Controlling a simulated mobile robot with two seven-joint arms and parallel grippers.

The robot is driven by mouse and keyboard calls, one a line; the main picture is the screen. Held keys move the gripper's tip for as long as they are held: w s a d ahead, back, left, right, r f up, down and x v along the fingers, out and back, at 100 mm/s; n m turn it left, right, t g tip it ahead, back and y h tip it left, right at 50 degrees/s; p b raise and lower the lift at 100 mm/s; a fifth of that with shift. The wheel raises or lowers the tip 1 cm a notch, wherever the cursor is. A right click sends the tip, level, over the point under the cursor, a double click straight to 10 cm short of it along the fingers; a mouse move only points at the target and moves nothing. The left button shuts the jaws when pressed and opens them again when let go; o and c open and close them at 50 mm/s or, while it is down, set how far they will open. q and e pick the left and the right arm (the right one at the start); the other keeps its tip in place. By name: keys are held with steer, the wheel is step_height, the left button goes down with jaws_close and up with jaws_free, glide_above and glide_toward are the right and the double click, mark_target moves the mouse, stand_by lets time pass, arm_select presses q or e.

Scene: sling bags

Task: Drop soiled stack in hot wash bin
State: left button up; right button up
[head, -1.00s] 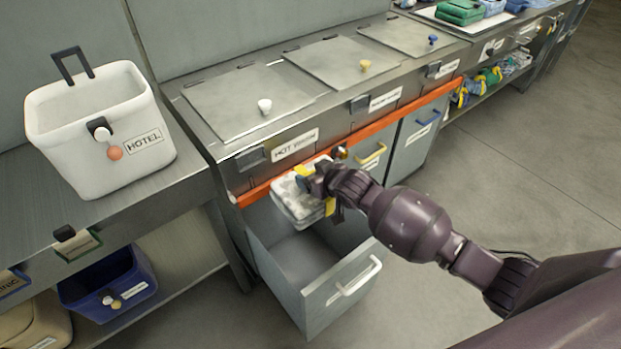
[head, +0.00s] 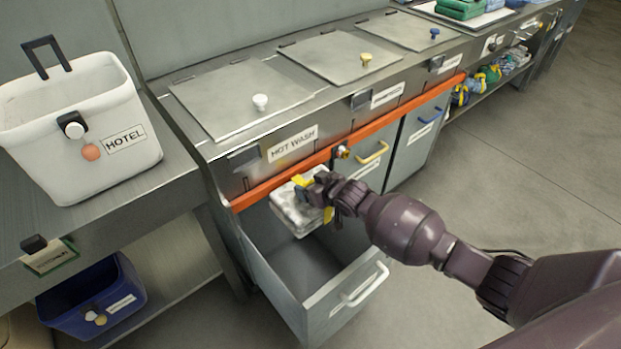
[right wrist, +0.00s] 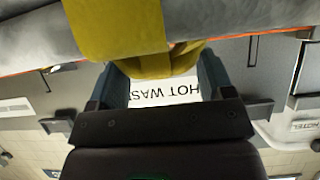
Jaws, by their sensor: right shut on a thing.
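The hot wash bin (head: 345,297) is a grey drawer pulled open under a panel labelled HOT WASH (head: 292,143). The soiled stack (head: 290,212) is a grey-white folded bundle with a yellow band (right wrist: 118,28). My right gripper (head: 318,190) is shut on the stack by its yellow band. It holds the stack above the back part of the open bin, below the orange rail. In the right wrist view the band sits between the two fingers. The bin's visible floor is bare. My left gripper is not in view.
An orange rail (head: 345,146) runs along the cabinet front above the bin. A closed drawer with a yellow handle (head: 374,153) stands to the right. A white HOTEL bag (head: 130,165) is on the left counter, with a blue bag (head: 100,300) below. The right floor is clear.

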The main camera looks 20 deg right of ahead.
steer(key=shift+f+b, duration=0.3)
steer(key=shift+f, duration=0.4)
steer(key=shift+r, duration=0.1)
steer(key=shift+w, duration=0.1)
